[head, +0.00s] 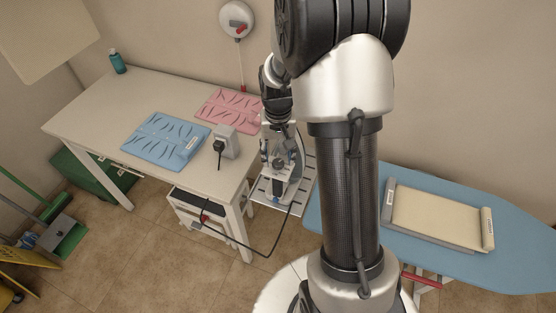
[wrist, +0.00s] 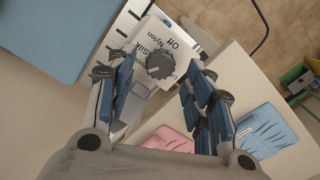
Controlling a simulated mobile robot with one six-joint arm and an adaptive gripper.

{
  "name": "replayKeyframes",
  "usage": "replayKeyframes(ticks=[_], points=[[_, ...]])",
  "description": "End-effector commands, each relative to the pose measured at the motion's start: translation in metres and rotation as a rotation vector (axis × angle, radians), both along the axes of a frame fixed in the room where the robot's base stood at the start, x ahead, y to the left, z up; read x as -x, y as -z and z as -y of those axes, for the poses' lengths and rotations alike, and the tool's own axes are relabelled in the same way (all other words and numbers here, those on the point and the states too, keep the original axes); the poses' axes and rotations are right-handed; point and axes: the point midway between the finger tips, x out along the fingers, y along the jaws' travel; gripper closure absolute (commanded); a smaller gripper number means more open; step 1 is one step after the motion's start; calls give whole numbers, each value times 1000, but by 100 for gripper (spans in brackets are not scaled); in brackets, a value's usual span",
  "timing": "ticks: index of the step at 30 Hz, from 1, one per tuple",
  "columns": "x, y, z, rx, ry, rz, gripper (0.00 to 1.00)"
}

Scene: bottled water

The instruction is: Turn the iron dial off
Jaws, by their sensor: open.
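The iron's dark round dial (wrist: 160,65) sits on a light plate (wrist: 152,42) with printed labels, among them Off, Silk and Nylon. Off is printed just above the dial in the wrist view. I cannot make out which label the dial points to. My gripper (wrist: 154,76) is open, with one blue-padded finger on each side of the dial. I cannot tell whether either finger touches it. In the head view the iron (head: 296,168) stands by the metal rack between the table and the ironing board, partly hidden by my arm.
The white table (head: 85,110) holds a blue mat (head: 160,135), a pink mat (head: 225,108), a grey socket block (head: 228,140) and a teal bottle (head: 117,62). A black cord (head: 262,252) hangs below. The blue ironing board (head: 525,240) lies right of my arm.

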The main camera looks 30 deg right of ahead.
Motion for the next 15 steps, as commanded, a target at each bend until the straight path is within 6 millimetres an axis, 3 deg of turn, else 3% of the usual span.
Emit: replayKeyframes(ticks=[6, 15], points=[[0, 20, 0, 0, 0, -1, 52], [0, 21, 0, 0, 0, 1, 52]])
